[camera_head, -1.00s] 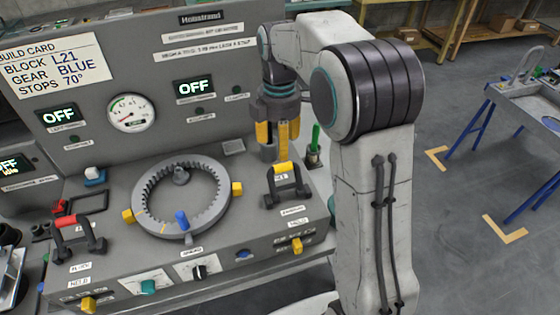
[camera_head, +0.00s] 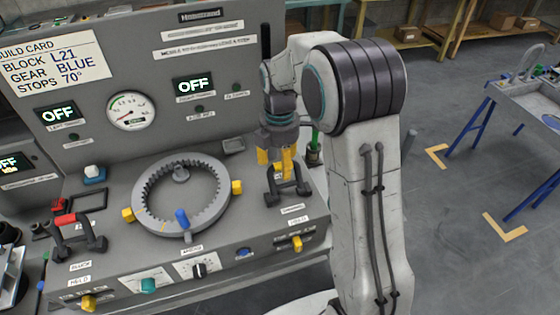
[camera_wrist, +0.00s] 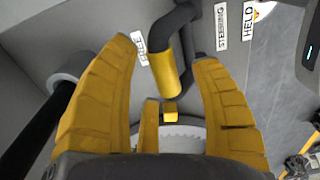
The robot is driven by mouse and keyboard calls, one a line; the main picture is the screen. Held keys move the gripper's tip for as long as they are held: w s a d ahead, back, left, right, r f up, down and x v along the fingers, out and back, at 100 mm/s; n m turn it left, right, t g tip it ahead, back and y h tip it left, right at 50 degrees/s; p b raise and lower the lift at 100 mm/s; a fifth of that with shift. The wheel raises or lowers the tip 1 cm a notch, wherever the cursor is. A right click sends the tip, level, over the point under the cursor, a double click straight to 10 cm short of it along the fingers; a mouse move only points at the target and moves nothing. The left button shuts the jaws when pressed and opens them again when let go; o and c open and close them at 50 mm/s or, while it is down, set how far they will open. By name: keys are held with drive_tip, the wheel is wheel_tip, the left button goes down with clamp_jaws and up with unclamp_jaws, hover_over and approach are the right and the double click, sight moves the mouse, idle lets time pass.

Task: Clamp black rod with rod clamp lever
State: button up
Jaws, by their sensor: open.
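The rod clamp lever (camera_head: 288,190) is a dark U-shaped handle with a yellow grip, at the right front of the grey console. In the wrist view the lever (camera_wrist: 165,70) shows its yellow grip between my fingers, beside a FREE label. My gripper (camera_head: 275,160) is open, pointing down at the lever; its yellow fingers hide the grip in the head view. Whether they touch it I cannot tell. The gripper also fills the wrist view (camera_wrist: 166,60). The black rod (camera_head: 265,42) stands upright behind my gripper. In the wrist view the rod (camera_wrist: 28,132) runs into a grey collar (camera_wrist: 68,78) at left.
A toothed grey ring (camera_head: 150,212) with yellow blocks and a blue peg lies left of the lever. A red-gripped lever (camera_head: 75,235) is at the far left. A green upright piece (camera_head: 315,140) stands close right of my gripper. Knobs line the console front.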

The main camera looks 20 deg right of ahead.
idle(0.3)
drive_tip(key=shift+f, duration=0.1)
clamp_jaws()
idle(0.4)
